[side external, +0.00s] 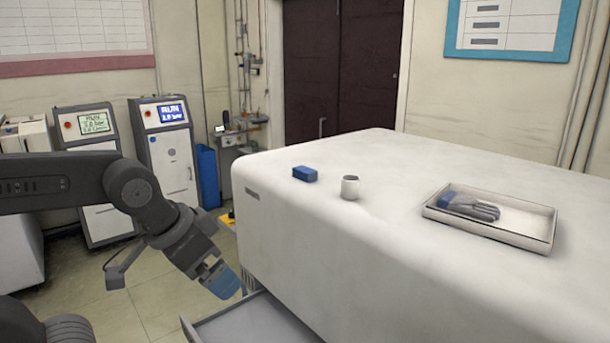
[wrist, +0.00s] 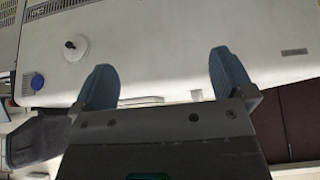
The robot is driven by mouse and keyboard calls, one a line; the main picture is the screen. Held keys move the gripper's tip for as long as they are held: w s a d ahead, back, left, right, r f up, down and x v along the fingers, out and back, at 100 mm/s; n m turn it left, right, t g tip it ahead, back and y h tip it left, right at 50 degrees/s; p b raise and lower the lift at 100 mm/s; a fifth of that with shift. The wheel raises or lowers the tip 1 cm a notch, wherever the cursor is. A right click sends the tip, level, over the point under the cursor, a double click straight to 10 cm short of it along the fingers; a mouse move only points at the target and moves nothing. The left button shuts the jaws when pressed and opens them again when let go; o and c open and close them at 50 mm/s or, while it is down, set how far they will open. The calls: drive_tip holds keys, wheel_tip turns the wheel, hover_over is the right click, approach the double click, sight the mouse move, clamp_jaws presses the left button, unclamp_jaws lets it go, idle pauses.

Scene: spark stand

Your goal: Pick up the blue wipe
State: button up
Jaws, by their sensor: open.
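A small blue rectangular block (side external: 305,174) lies on the white worktop near its far left edge. It could be the folded blue wipe; at this size I cannot tell for sure. My gripper (side external: 222,280) hangs low to the left of the worktop, well apart from the block, above the open drawer's left side. Its blue-grey fingers are spread wide in the wrist view (wrist: 164,80), with nothing held between them. I make out no wipe in the wrist view.
A small white cup (side external: 350,187) stands right of the block. A shallow white tray (side external: 525,240) holds a grey-and-blue glove (side external: 470,206). An open grey drawer (side external: 250,322) juts out below the worktop (side external: 400,280). The wrist view shows a pale panel with a black knob (wrist: 76,46).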

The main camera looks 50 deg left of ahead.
drive_tip(key=w+a+r, duration=0.3)
drive_tip(key=w+r, duration=0.1)
drive_tip(key=w, duration=0.3)
drive_tip(key=w+a+r+n, duration=0.1)
drive_tip(key=w+a+r, duration=0.25)
drive_tip(key=w, duration=0.35)
drive_tip(key=w+a+r, duration=0.3)
drive_tip(key=w+r, duration=0.2)
drive_tip(key=w, duration=0.2)
drive_tip(key=n+y, duration=0.1)
hover_over(304, 169)
drive_tip(key=s, duration=0.3)
drive_tip(key=f, duration=0.8)
drive_tip(key=shift+w+d, duration=0.1)
drive_tip(key=shift+w, duration=0.1)
drive_tip(key=shift+d+x, duration=0.1)
drive_tip(key=shift+x, duration=1.25)
drive_tip(key=shift+d+x, duration=0.15)
drive_tip(key=shift+x, duration=1.25)
drive_tip(key=shift+s, duration=0.15)
drive_tip(key=c, duration=0.9)
